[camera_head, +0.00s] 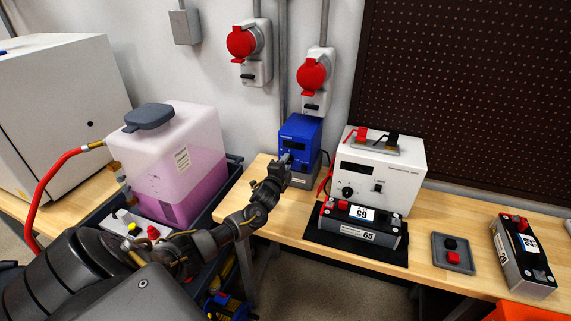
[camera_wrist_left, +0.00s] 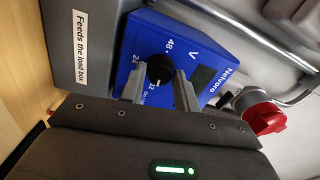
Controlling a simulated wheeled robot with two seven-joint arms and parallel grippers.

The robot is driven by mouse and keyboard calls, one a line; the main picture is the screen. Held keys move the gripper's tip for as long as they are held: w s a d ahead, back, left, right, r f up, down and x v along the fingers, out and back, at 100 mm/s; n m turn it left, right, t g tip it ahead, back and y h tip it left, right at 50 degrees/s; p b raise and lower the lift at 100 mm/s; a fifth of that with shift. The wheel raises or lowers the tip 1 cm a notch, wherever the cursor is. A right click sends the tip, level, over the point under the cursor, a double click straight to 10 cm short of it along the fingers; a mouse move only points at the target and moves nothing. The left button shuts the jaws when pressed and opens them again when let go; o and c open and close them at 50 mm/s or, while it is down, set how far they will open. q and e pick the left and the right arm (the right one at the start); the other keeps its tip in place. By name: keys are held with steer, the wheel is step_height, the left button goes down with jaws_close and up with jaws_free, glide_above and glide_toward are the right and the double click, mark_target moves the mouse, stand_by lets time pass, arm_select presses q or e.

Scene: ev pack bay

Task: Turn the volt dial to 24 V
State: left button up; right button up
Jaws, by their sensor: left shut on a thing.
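The volt dial (camera_wrist_left: 160,66) is a black round knob on the blue power supply (camera_head: 302,138). Its face shows tilted in the left wrist view, with a V and the marks 48, 24 and 12 around the knob. A small light mark shows at the knob's lower edge, near the 12; the exact pointer direction is hard to tell. My left gripper (camera_head: 286,160) reaches the front of the blue supply. In the left wrist view its two fingers (camera_wrist_left: 160,80) stand on either side of the knob, shut on it. My right gripper is not in view.
The white load box (camera_head: 395,172) stands right of the supply, with a battery (camera_head: 362,224) on a black mat before it. A grey tray (camera_head: 441,262) and another battery (camera_head: 522,255) lie further right. A tank of pink liquid (camera_head: 168,165) stands left of my arm.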

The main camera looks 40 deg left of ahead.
arm_select(q)
steer(key=shift+m, duration=0.3)
steer(key=o, duration=1)
steer(key=shift+b+v, duration=0.7)
steer(key=shift+v, duration=4.7)
steer(key=shift+f, duration=0.15)
steer(key=shift+c, duration=0.2)
